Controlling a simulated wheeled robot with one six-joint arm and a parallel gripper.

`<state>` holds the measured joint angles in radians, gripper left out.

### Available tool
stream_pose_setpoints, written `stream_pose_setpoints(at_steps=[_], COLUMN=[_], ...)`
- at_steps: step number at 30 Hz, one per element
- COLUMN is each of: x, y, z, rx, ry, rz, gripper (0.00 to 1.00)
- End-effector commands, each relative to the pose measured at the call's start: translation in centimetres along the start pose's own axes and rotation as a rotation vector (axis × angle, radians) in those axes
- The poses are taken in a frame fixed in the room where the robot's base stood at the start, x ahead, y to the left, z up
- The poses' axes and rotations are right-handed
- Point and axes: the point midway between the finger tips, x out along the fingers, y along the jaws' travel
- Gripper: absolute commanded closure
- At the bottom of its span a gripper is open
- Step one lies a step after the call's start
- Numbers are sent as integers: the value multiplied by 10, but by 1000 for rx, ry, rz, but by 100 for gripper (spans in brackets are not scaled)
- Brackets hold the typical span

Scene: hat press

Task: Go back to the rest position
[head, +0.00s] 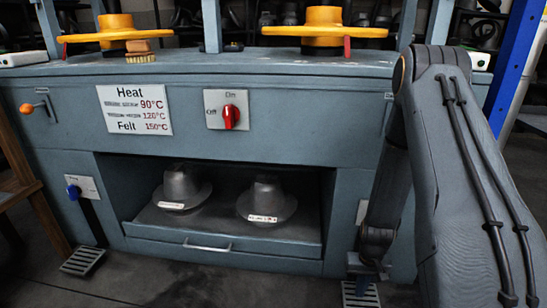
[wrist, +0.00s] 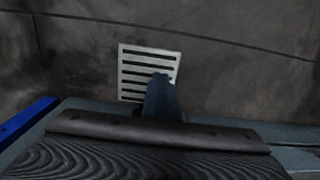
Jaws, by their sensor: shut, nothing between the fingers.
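My arm comes down the right side of the head view, in front of the right part of the blue-grey hat press (head: 250,85). The arm hides part of the press's right end.
Two yellow handwheels (head: 115,36) (head: 323,22) stand on top. Two metal hat blocks (head: 181,187) (head: 266,200) sit on the lower shelf. A red knob (head: 230,117), an orange-tipped lever (head: 27,109) and a blue post (head: 514,62) show.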

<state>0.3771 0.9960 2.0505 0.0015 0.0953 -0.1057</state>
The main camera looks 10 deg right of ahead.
Motion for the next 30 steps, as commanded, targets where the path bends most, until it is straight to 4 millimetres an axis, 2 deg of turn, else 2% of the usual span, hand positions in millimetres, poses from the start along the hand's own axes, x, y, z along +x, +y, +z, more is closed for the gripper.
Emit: stream_pose_setpoints(at_steps=[4, 7, 11, 14, 17, 21, 26, 30], x=[-40, -82, -138, -178, -217, -267, -318, -357], y=[-34, -71, -123, -161, -195, -238, -276, -297], z=[-10, -12, -2, 13, 34, 73, 128, 182], rx=[-56, -116, -199, -262, -326, -416, -522, -616], ry=[14, 23, 31, 37, 41, 47, 49, 47], rz=[-1, -4, -12, -21, -31, -49, -73, -96], gripper=[100, 100, 100, 100, 100, 100, 100, 100])
